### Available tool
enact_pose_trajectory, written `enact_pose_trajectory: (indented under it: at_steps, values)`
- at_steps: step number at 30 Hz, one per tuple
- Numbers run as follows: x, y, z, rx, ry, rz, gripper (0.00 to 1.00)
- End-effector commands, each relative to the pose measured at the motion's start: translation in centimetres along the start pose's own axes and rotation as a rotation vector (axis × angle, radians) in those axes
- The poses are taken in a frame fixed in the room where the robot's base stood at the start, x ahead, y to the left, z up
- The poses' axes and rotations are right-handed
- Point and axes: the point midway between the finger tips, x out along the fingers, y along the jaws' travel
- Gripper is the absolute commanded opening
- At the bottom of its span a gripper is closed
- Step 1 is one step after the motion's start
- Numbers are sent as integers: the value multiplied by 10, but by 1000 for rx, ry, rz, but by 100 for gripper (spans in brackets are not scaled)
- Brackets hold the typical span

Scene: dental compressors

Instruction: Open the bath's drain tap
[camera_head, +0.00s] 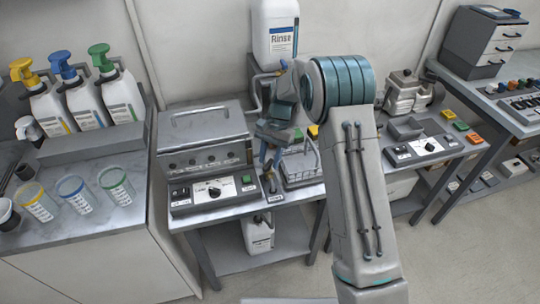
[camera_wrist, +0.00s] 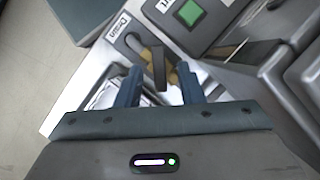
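The grey metal bath (camera_head: 205,135) stands on the bench, with its control panel (camera_head: 212,191) in front. Its drain tap (camera_head: 270,186) is at the right of the panel. In the wrist view a plate labelled "Drain" lies beside the tap's dark lever (camera_wrist: 159,66), which has a brass-coloured part behind it. My gripper (camera_head: 269,160) points down above the tap. In the wrist view my gripper (camera_wrist: 160,78) is open, with a blue finger on each side of the lever's end. Gaps show between lever and fingers. How deep the lever sits between them is unclear.
A green button (camera_wrist: 189,12) is close to the tap on the panel. A wire basket (camera_head: 300,165) stands right of the tap. A white jug (camera_head: 258,232) is on the shelf below. A Rinse container (camera_head: 276,32) stands behind.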

Motion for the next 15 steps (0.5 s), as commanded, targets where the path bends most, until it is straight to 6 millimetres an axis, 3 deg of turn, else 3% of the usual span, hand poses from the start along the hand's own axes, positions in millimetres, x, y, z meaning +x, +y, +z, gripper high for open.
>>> enact_pose_trajectory:
  at_steps: [4, 8, 15]
  values:
    - [-7, 0, 0, 0, 1, -1, 35]
    - [-27, 0, -1, 0, 3, -2, 35]
    - [-84, 0, -1, 1, 4, -3, 35]
